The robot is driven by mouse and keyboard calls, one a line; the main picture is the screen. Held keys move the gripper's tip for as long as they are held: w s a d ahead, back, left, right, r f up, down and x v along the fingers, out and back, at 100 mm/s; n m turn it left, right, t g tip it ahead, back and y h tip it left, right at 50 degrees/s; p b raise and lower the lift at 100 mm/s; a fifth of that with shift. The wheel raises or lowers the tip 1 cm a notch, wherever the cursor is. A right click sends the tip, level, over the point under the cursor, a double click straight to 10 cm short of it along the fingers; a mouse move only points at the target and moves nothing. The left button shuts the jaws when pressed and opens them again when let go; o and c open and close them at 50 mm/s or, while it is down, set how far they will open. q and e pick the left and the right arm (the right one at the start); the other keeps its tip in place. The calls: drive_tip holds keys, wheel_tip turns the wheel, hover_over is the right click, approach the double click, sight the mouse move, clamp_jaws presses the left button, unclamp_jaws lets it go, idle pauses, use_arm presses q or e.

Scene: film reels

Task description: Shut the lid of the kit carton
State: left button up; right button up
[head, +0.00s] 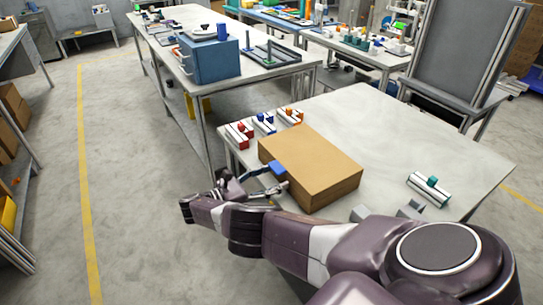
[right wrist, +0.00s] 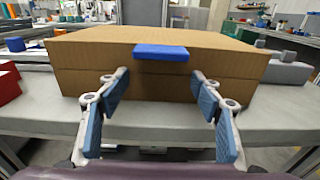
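The brown kit carton (head: 310,168) sits on the near grey-white table, and it fills the middle of the right wrist view (right wrist: 100,82). Its lid (right wrist: 105,42) lies flat across the top, with a seam below it along the front face. A blue tab (head: 278,167) sticks out from the lid's front edge, also clear in the right wrist view (right wrist: 161,52). My right gripper (right wrist: 160,86) is open and empty in front of the carton, its fingers spread to either side below the tab. It also shows in the head view (head: 276,181). My left gripper is out of view.
Grey blocks (head: 360,213) lie near the front edge. The table behind the carton is clear.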

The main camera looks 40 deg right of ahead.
sight(272, 169)
drive_tip(key=shift+a+r, duration=0.1)
drive_tip(key=shift+r, duration=0.1)
drive_tip(key=shift+a+r, duration=0.15)
drive_tip(key=shift+r, duration=0.05)
drive_tip(key=shift+w, duration=0.1)
drive_tip(key=shift+w, duration=0.1)
drive_tip(key=shift+r, duration=1.5)
drive_tip(key=shift+d+r, duration=0.2)
drive_tip(key=shift+r, duration=3.1)
